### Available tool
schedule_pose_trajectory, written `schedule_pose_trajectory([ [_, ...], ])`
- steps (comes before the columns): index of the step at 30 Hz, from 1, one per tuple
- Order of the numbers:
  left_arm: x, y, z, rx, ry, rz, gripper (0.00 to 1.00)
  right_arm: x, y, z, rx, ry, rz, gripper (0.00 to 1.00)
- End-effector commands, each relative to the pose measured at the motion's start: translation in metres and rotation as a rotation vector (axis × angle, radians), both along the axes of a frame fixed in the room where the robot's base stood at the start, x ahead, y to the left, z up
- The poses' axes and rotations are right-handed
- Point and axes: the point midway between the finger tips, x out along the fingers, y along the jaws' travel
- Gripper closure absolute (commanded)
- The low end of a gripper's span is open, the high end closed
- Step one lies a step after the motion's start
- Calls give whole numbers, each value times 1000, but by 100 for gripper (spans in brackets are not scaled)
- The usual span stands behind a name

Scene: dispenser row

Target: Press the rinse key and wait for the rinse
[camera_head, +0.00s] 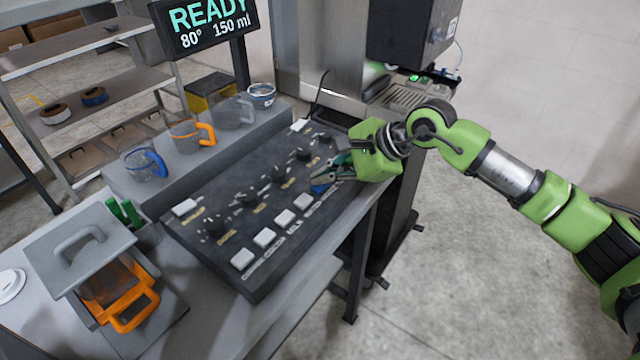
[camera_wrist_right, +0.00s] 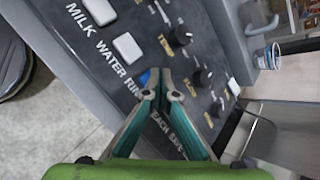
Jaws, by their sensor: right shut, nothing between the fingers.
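The rinse key, a blue key (camera_wrist_right: 147,77) in the row of the dark control panel (camera_wrist_right: 207,50), shows partly behind my right gripper's fingertips. White keys (camera_wrist_right: 127,47) stand beside it, with the labels MILK, WATER and a half-hidden RIN… along the row. My right gripper (camera_wrist_right: 162,88) is shut and empty, its tips over the blue key; I cannot tell whether they touch it. In the head view my right gripper (camera_head: 322,183) reaches in from the right over the panel's front edge. The display (camera_head: 207,22) reads READY, 80°, 150 ml. My left gripper is not in view.
Cups with blue (camera_head: 147,165) and orange (camera_head: 191,134) handles stand on the ledge behind the panel. Knobs (camera_head: 248,198) rise from the panel. The floor at right is clear.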

Motion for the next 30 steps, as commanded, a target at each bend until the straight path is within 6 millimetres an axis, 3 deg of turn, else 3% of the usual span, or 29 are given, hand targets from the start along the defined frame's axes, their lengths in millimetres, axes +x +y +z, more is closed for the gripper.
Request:
schedule_pose_trajectory([
  [15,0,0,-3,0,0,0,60,0,0,-3,-2,1,1,100],
  [30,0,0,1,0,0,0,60,0,0,15,-1,2,0,100],
])
